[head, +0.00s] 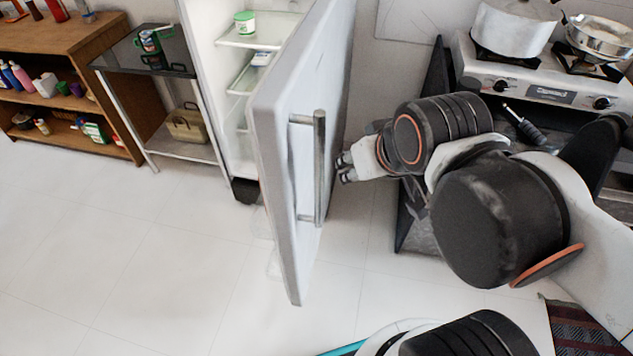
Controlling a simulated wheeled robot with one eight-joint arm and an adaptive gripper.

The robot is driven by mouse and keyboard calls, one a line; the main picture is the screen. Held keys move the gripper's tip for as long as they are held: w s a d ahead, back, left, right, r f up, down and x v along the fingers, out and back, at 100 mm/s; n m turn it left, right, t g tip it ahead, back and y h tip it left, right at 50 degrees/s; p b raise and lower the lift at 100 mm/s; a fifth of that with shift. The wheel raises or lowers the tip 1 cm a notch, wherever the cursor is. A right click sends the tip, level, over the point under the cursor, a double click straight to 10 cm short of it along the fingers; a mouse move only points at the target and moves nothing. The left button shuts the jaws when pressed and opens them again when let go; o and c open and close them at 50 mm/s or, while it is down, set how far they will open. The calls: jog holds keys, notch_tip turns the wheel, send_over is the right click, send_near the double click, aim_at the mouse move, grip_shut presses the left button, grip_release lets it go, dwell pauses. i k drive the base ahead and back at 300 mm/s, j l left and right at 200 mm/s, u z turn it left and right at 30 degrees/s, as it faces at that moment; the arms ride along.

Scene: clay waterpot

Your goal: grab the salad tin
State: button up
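A small green-and-white tin (245,23) stands upright on the upper shelf inside the open fridge; I cannot read its label, so I cannot tell if it is the salad tin.
The fridge door (290,150) stands wide open, its handle (319,165) facing my arm. A stove (540,80) with a white pot (515,27) and a metal pan (600,38) is at right. A wooden shelf (60,45) is far left. The floor (130,250) at left is clear.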

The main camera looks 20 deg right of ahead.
aim_at(146, 37)
jog(key=k, duration=0.4)
jog(key=i+j+u, duration=0.9)
jog(key=i+u, duration=0.15)
jog(key=i, duration=0.3)
jog(key=i+u, duration=0.3)
jog(key=i, duration=1.55)
jog(key=i+z, duration=0.45)
jog(key=i+j+z, duration=0.3)
jog(key=z, duration=0.15)
jog(key=i+j+z, duration=0.75)
jog(key=z, duration=0.15)
jog(key=i+j, duration=0.1)
jog(key=j, duration=0.15)
jog(key=i+j+z, duration=0.1)
jog(key=j, duration=0.15)
